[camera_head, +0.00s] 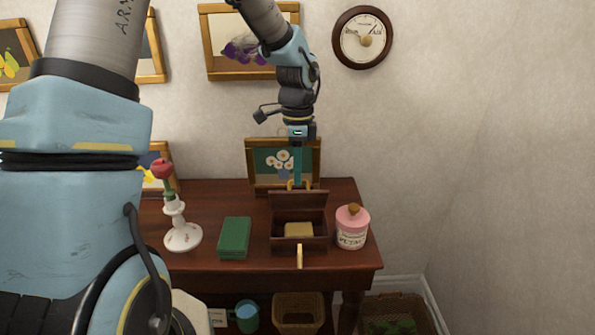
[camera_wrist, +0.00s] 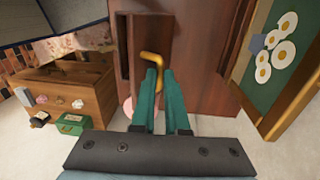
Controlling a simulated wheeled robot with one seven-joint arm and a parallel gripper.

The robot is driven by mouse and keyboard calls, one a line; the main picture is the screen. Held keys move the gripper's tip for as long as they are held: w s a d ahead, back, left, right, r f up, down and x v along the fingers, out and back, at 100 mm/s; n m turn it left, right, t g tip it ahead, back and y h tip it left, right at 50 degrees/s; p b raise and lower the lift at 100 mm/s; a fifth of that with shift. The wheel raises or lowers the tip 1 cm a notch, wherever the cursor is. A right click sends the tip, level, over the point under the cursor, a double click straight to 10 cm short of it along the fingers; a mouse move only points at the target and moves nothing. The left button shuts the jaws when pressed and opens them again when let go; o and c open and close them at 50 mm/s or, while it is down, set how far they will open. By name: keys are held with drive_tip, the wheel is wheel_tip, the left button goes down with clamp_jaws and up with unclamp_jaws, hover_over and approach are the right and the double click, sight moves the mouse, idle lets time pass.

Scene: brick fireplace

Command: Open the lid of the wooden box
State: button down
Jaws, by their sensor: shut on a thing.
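The wooden box (camera_head: 273,243) stands on the dark wooden table, right of its middle. Its lid (camera_head: 298,206) is raised roughly upright at the back, and the inside shows from the front. A tan block (camera_head: 298,230) lies inside. My gripper (camera_head: 298,182) is at the top edge of the lid, its teal fingers pointing down. In the wrist view, my gripper (camera_wrist: 157,75) is shut on the curved golden handle (camera_wrist: 152,56) of the lid. The lid also shows in the wrist view (camera_wrist: 150,30). The exact contact is partly hidden by the fingers.
A green book (camera_head: 235,238) lies left of the box. A white candlestick with a rose (camera_head: 182,236) is farther left. A framed flower picture (camera_head: 254,163) stands just behind the lid. The table (camera_head: 210,195) is bare behind the book.

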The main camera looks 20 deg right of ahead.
drive_tip(key=shift+w, duration=0.15)
idle(0.3)
drive_tip(key=w+d+f+p, duration=0.1)
drive_tip(key=w+d+f, duration=0.1)
drive_tip(key=w, duration=0.5)
idle(0.4)
drive_tip(key=shift+f, duration=0.15)
drive_tip(key=c, duration=1.1)
unclamp_jaws()
drive_tip(key=shift+w+f, duration=0.1)
drive_tip(key=shift+w, duration=0.1)
drive_tip(key=shift+o, duration=0.9)
drive_tip(key=shift+d, duration=0.1)
drive_tip(key=shift+s, duration=0.1)
drive_tip(key=shift+s, duration=0.15)
